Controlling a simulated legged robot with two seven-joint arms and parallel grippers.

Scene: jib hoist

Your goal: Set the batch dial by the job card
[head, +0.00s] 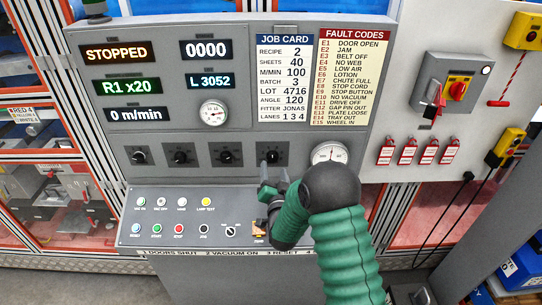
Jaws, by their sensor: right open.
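The job card (284,78) on the grey control panel reads BATCH 3, RECIPE 2, SHEETS 40 and M/MIN 100. A row of dark dials sits below the displays: a first dial (140,156), a second (180,157), a third (226,157) and a fourth (272,157). Their labels are too small to read, so I cannot tell which is the batch dial. My right gripper (274,183) is open just below the fourth dial, and I see nothing in it. My right arm hides the panel's lower right part. My left gripper is not in view.
Displays read STOPPED (115,53), 0000 (206,49), R1 x20, L 3052 and 0 m/min. A sloped button desk (190,215) juts out below the dials. A round gauge (329,153) is close right of my gripper. A red-yellow switch (457,89) and red padlock tags are farther right.

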